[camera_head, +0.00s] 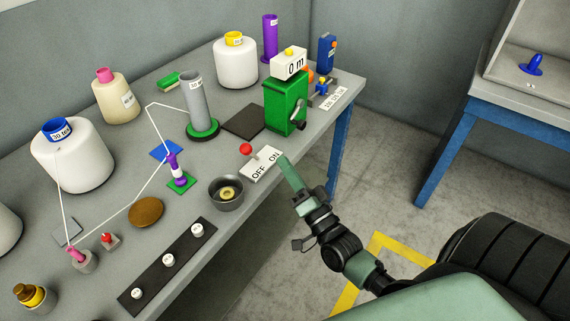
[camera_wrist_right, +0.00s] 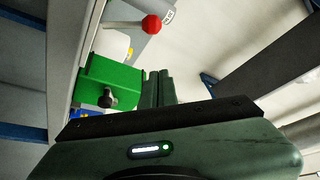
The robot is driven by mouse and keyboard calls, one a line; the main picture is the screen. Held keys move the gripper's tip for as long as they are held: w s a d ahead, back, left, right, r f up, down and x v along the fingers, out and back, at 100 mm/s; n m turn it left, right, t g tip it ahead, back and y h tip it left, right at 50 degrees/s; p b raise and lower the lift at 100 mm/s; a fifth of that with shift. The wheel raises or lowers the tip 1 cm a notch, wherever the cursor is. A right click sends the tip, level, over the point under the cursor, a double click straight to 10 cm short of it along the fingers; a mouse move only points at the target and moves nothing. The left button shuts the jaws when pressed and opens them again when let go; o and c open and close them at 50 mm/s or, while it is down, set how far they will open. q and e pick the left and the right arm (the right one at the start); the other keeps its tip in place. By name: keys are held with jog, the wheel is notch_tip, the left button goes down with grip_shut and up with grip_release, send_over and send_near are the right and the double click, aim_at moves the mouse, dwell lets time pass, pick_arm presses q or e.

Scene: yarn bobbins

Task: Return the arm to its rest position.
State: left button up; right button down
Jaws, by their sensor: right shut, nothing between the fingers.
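My right gripper (camera_head: 284,163) is shut and empty. In the head view it is just off the front edge of the grey table (camera_head: 232,208), beside the white OFF/ON switch plate (camera_head: 261,163) with its red-knobbed lever (camera_head: 246,149). I cannot tell whether it touches the plate. In the right wrist view the shut fingers (camera_wrist_right: 158,88) point up the picture, with the red knob (camera_wrist_right: 151,24) beyond them and the green box (camera_wrist_right: 108,80) to their left. My left gripper is in neither view.
The green counter box (camera_head: 286,103) reading "0 m" stands near the table's right end. A metal bowl (camera_head: 226,190) is near the front edge. White thread runs from the blue-topped bobbin (camera_head: 70,158). Open floor (camera_head: 385,160) separates the table from a second blue-legged bench (camera_head: 520,115).

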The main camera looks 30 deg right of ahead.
jog(key=s+a+f+n+g, duration=0.1)
jog(key=s+f+n+g, duration=0.15)
jog(key=f, duration=0.95)
jog(key=s+a+f+n+g, duration=0.15)
jog(key=s+f+g, duration=0.25)
jog(key=f, duration=0.8)
jog(key=s+f+n+g, duration=0.2)
jog(key=s+f+g, duration=0.15)
jog(key=f, duration=0.95)
jog(key=s+a+f+n+g, duration=0.1)
jog(key=s+f+n+g, duration=0.1)
jog(key=s+f, duration=0.4)
jog(key=s+a+f+n+g, duration=0.1)
jog(key=s+f+g, duration=0.4)
jog(key=s, duration=0.9)
jog(key=s+a+f+n+g, duration=0.1)
jog(key=s+f+n+g, duration=0.2)
jog(key=s+f, duration=0.5)
jog(key=shift+s+n+g, duration=0.3)
jog(key=shift+s+n, duration=0.1)
jog(key=shift+s, duration=0.8)
